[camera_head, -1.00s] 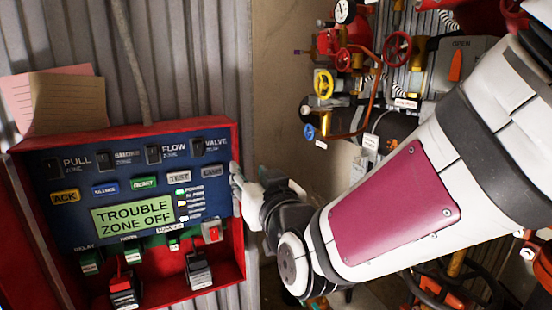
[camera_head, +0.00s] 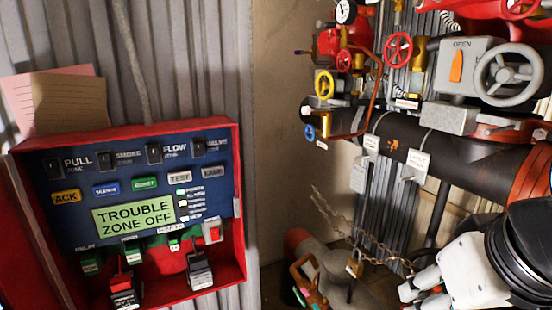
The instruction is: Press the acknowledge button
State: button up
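The acknowledge button is the yellow button marked ACK (camera_head: 66,197) at the left of the blue panel face, inside an open red box (camera_head: 240,180). Below and right of it a green display (camera_head: 134,214) reads "TROUBLE ZONE OFF". My gripper (camera_head: 412,296) is at the lower right, far from the panel and touching nothing that I can see. Its pale fingers point left and are partly cut off by the bottom edge, so its opening is unclear.
Other buttons, such as SILENCE (camera_head: 105,190) and the green one (camera_head: 145,184), sit close to ACK. Paper notes (camera_head: 68,103) stick up above the box. Pipes, valves and a grey handwheel (camera_head: 508,75) fill the right. A chain (camera_head: 365,250) hangs near my gripper.

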aim_at(67, 196)
jog(key=u, duration=1.45)
